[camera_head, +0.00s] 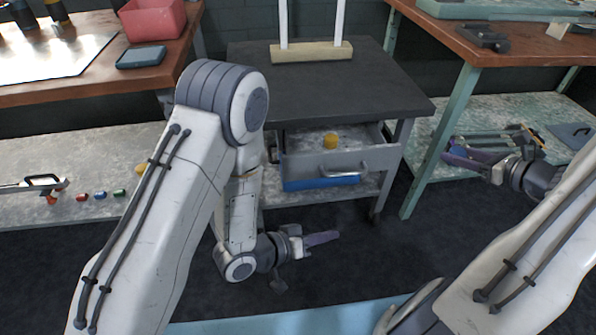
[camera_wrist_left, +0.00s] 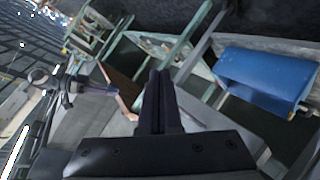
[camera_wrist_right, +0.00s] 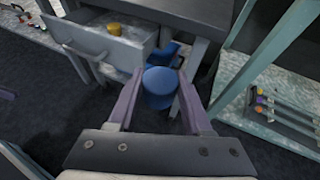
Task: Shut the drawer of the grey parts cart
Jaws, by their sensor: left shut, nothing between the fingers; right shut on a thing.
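The grey parts cart (camera_head: 330,85) has a dark top, and its drawer (camera_head: 378,160) is pulled open toward me. A yellow cylinder (camera_head: 330,140) stands inside the drawer, and a handle (camera_head: 345,172) is on its front. The drawer also shows in the right wrist view (camera_wrist_right: 95,42). My left gripper (camera_head: 335,237) is shut and empty, low in front of the drawer and apart from it; its closed fingers show in the left wrist view (camera_wrist_left: 160,85). My right gripper (camera_head: 450,155) is right of the cart, shut on a blue cylinder (camera_wrist_right: 160,88), which is hard to make out in the head view.
A bench with green legs (camera_head: 445,130) stands right of the cart. A wooden bench (camera_head: 100,75) is at left. A white-posted stand (camera_head: 310,52) is on the cart top.

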